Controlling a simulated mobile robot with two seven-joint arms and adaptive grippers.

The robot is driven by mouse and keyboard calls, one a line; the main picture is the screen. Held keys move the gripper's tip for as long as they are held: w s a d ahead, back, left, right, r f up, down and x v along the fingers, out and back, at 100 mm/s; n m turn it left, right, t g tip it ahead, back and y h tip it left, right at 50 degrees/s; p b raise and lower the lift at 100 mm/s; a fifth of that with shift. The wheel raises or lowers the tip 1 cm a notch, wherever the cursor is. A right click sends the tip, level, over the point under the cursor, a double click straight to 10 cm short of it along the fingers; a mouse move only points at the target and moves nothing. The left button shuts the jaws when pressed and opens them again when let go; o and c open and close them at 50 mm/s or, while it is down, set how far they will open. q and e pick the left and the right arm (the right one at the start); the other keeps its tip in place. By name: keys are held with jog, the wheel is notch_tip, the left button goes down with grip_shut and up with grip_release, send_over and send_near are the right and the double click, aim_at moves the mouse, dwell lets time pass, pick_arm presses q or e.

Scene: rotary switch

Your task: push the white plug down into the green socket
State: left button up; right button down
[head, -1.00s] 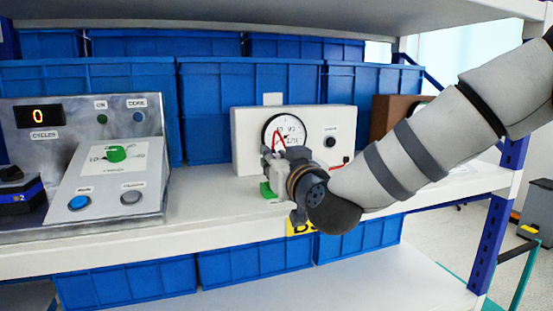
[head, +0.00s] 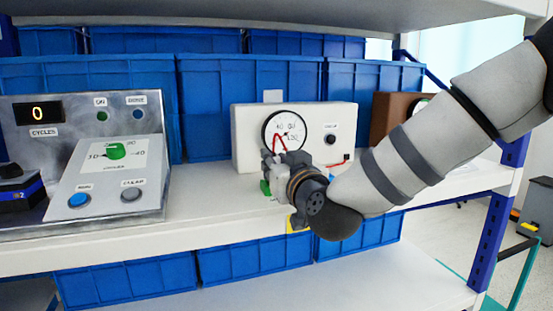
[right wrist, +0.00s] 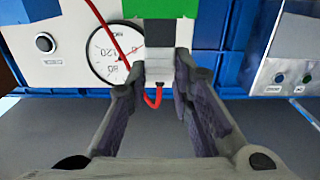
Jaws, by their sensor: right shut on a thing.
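The white plug (right wrist: 158,66) is between the two fingers of my right gripper (right wrist: 160,72) in the right wrist view, with a red cable looping from its end. My right gripper (head: 268,163) is shut on it, in front of the white gauge box. The green socket (right wrist: 160,9) adjoins the plug's far end in the wrist view. In the head view only a bit of the green socket (head: 265,187) shows, just below the fingers; the plug is mostly hidden there. I cannot tell how deep the plug sits. My left gripper is not in view.
The white gauge box (head: 345,125) stands close behind my gripper, its red cable running down to it. A grey control panel (head: 75,165) with a green knob and buttons is at the left. Blue bins (head: 215,90) line the back. The shelf (head: 200,200) between is clear.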

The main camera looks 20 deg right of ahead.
jog(key=shift+f, duration=0.25)
jog(key=shift+f, duration=0.3)
jog(key=shift+f, duration=0.55)
jog(key=c, duration=1.3)
grip_release()
jog(key=shift+c, duration=0.2)
jog(key=s, duration=1.2)
jog(key=shift+d, duration=0.2)
